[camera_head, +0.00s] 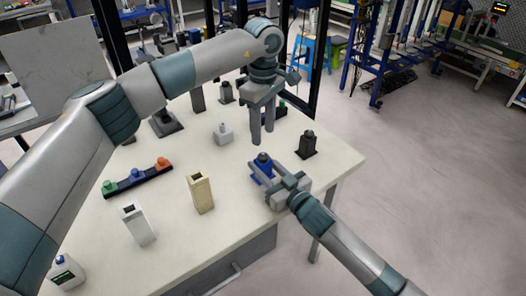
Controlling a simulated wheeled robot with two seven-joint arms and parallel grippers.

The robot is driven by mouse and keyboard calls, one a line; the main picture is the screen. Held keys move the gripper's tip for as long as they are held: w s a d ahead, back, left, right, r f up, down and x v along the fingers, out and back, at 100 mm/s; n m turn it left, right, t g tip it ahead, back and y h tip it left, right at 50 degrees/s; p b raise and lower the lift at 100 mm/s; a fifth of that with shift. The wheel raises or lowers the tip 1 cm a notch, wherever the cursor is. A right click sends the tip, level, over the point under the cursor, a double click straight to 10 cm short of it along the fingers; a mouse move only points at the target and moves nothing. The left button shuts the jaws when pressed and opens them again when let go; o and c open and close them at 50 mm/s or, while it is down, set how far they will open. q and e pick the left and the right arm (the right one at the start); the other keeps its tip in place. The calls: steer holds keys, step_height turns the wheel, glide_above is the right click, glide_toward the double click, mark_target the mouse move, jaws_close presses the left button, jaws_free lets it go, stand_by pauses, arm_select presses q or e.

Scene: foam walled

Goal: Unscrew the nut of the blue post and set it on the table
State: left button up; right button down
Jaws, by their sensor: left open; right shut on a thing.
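The blue post (259,177) stands near the right edge of the white table, with a dark nut (264,158) on its top. My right gripper (268,178) comes in from the lower right and is shut on the blue post below the nut. Its fingers hide part of the post. My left gripper (262,137) points down with its fingers apart, above and slightly behind the nut. It is open and empty, and a gap shows between its fingertips and the nut.
A black post (307,146) stands close at the right edge. A grey block (223,133), a tan open box (201,193), a white open box (138,224) and a dark rack with coloured pieces (138,179) stand to the left. The table (240,222) is bare in front of the post.

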mark_target(263, 165)
arm_select(q)
steer(key=m, duration=0.8)
steer(key=shift+m, duration=0.4)
steer(key=m, duration=0.8)
steer(key=shift+m, duration=0.4)
steer(key=shift+f, duration=0.1)
steer(key=shift+f, duration=3.9)
steer(key=shift+c, duration=0.6)
